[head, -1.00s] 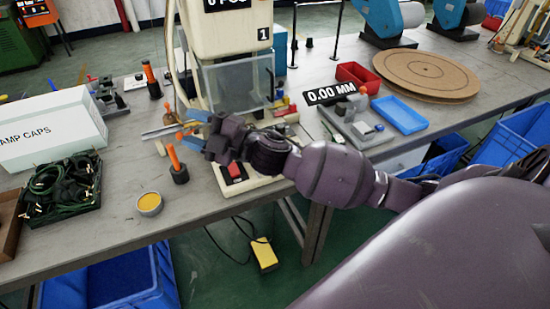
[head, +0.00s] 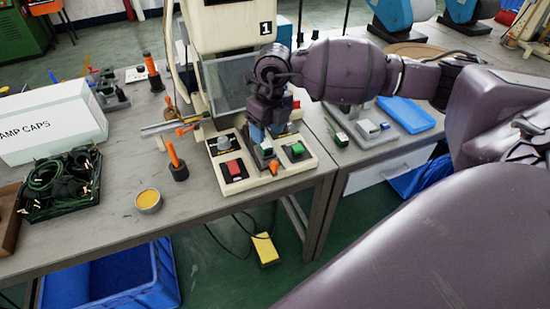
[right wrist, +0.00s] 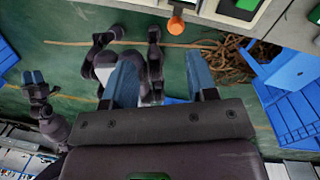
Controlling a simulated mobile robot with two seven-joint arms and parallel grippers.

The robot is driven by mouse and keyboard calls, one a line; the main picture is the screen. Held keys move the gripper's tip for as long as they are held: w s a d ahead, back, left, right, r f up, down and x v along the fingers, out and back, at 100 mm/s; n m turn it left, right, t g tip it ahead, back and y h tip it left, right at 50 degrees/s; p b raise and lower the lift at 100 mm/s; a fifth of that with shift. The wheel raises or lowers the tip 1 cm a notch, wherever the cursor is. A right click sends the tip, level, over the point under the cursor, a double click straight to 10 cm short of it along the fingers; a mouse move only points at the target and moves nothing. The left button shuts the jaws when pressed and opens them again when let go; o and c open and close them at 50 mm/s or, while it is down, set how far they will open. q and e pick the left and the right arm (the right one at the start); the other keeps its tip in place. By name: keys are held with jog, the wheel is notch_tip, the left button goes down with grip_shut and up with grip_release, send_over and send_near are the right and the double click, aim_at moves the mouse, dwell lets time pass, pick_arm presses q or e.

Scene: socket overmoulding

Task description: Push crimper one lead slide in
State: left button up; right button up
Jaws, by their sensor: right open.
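Crimper one (head: 232,35) is the cream press with a "1" label and a clear guard. Metal rails (head: 170,127) with an orange knob (head: 187,130) stick out at its left; this looks like the lead slide. A second orange tip (head: 273,168) shows at the base, just below my right gripper (head: 264,150), partly hidden. My right gripper is open and points down over the base, between the red and green buttons. An orange knob (right wrist: 176,25) lies ahead of its blue fingers in the right wrist view. A gripper (right wrist: 38,88), likely my left, shows at its left edge.
The base carries a red button (head: 233,169) and a green button (head: 295,150). An orange-handled tool (head: 176,162) and a yellow-filled cup (head: 149,201) stand left of it. A basket of dark leads (head: 60,185) is further left.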

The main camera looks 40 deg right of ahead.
aim_at(274, 163)
jog(key=shift+m+g+h, duration=0.3)
jog(key=shift+m+h, duration=0.2)
jog(key=f, duration=0.3)
jog(key=d+f+b, duration=0.1)
jog(key=f, duration=0.3)
jog(key=s+f, duration=0.1)
jog(key=f, duration=0.2)
jog(key=shift+d+f, duration=0.15)
jog(key=shift+f, duration=0.25)
grip_shut()
